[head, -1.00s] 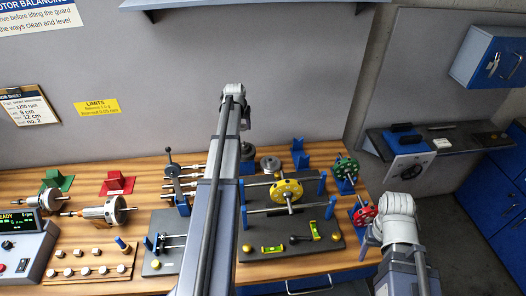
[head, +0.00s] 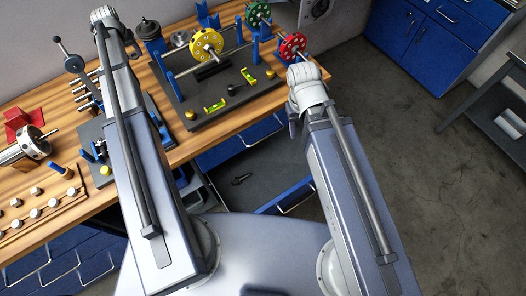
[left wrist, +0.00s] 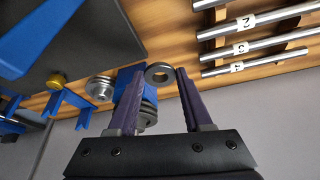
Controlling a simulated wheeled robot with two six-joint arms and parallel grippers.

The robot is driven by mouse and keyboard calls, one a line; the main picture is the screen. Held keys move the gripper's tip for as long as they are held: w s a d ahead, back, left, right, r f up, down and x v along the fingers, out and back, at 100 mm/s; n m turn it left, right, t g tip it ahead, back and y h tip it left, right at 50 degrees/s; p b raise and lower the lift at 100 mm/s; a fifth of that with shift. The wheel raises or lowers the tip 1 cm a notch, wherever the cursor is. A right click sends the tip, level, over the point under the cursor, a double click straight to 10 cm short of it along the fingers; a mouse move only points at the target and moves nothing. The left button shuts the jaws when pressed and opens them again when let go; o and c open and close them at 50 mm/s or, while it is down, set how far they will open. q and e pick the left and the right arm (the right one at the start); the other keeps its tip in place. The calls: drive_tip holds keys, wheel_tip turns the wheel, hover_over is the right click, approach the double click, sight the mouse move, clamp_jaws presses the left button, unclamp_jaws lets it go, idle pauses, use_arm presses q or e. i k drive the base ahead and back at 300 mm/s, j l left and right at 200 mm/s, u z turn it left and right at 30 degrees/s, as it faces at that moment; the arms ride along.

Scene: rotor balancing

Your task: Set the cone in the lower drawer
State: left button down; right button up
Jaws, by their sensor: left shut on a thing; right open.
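In the left wrist view my left gripper (left wrist: 160,75) is shut on a small grey ring-faced metal piece (left wrist: 160,72), which appears to be the cone seen end-on. In the head view the left arm reaches over the bench, and its fingers and the held piece are hidden or too small to tell. The lower drawer (head: 262,180) is pulled out below the bench front, with a grey inside and a blue front. A small dark tool (head: 241,180) lies in it. My right gripper (head: 292,118) is open, pointing down near the bench's right corner, above and beyond the drawer.
The dark plate (head: 215,115) holds a yellow rotor (head: 206,44), blue posts and levels. Green and red rotors (head: 292,46) stand near the right edge. A stack of dark discs (head: 148,30) is beside the left arm. The floor (head: 390,150) to the right is clear.

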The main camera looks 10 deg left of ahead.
sight(270, 189)
drive_tip(key=k, duration=1.15)
drive_tip(key=k+j+z, duration=0.1)
drive_tip(key=z, duration=1.5)
drive_tip(key=k+j, duration=0.95)
drive_tip(key=k, duration=0.25)
